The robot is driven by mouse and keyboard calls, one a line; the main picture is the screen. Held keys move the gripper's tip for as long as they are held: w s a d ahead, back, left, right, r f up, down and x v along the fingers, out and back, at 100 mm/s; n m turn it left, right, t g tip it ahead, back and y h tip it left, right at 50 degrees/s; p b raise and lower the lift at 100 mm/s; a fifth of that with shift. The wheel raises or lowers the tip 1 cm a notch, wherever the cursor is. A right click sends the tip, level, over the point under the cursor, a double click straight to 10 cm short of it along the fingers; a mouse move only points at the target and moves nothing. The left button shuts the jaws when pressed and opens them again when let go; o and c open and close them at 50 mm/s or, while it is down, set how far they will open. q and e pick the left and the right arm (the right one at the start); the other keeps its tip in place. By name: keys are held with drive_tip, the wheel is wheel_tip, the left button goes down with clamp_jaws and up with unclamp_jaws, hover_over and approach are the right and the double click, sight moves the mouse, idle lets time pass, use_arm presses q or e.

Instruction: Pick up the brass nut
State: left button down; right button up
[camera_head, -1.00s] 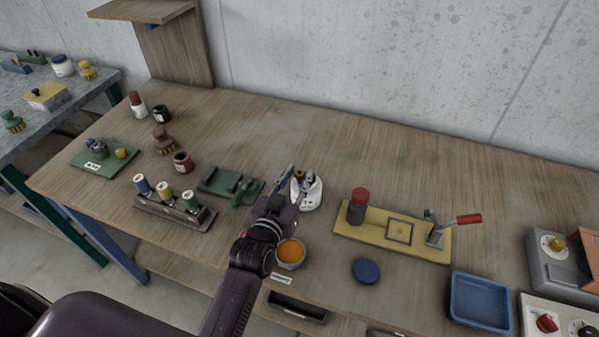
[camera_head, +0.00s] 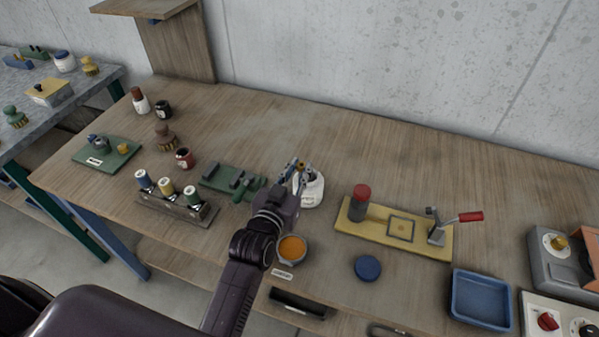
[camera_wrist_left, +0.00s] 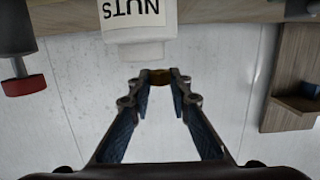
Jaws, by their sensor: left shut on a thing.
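My left gripper (camera_head: 297,167) is shut on the brass nut, holding it up beside and above the mouth of a white jar (camera_head: 311,192). In the left wrist view the brass nut (camera_wrist_left: 160,77) sits between the fingertips of my left gripper (camera_wrist_left: 159,76), which are spread by its width. The jar (camera_wrist_left: 138,18) appears upside down there, labelled NUTS, and apart from the nut. In the head view the nut is tiny and partly hidden by the fingers. My right gripper is not in view.
A small bowl of orange contents (camera_head: 291,249) stands just in front of the jar. A green fixture (camera_head: 231,183) lies to the left, and a yellow base with a red-handled lever (camera_head: 393,232) to the right. A blue lid (camera_head: 367,267) and blue tray (camera_head: 480,299) lie farther right.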

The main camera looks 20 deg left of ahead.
sight(299, 168)
use_arm(q)
wheel_tip(299, 168, up, 18)
drive_tip(key=shift+r+b, duration=0.25)
drive_tip(key=shift+b, duration=0.15)
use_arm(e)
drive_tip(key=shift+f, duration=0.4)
use_arm(q)
drive_tip(key=shift+f, duration=0.1)
